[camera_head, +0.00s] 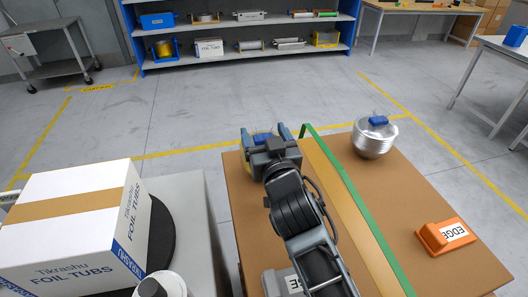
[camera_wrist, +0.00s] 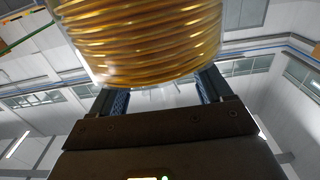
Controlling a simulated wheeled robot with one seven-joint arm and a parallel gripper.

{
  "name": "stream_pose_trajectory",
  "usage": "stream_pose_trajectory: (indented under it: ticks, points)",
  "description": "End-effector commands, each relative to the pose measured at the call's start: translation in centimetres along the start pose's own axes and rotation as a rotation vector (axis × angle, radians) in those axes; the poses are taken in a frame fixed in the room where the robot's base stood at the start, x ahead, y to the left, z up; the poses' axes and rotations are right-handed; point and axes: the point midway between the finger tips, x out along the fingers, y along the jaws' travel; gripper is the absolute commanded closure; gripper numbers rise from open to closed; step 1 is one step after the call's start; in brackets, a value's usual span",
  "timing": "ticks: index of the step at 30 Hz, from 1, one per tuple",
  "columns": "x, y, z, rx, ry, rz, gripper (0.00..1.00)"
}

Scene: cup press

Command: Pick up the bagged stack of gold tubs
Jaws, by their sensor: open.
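The bagged stack of gold tubs (camera_wrist: 140,42) fills the top of the wrist view, its shiny ribbed side close to the camera under a clear film. The stack is at the far left corner of the brown table. My gripper is open, with its fingers spread on either side of the blue piece. In the wrist view my gripper (camera_wrist: 163,90) has its upper fingers covered by the stack; contact cannot be told.
A silver bagged stack (camera_head: 374,140) with a blue top stands at the back right of the brown table (camera_head: 400,190). A green strip (camera_head: 357,205) runs between the two stacks. An orange block (camera_head: 444,236) sits at right. A foil tubs carton (camera_head: 75,225) stands at left.

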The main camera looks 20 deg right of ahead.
Motion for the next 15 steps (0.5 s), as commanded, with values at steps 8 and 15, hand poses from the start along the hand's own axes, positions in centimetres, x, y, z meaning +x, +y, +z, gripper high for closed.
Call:
stream_pose_trajectory:
  ticks: [8, 15]
  points:
    - [0.88, 0.09, 0.09, -0.001, -0.001, 0.002, 0.21]
    - [0.85, 0.06, 0.09, -0.001, 0.0, 0.001, 0.31]
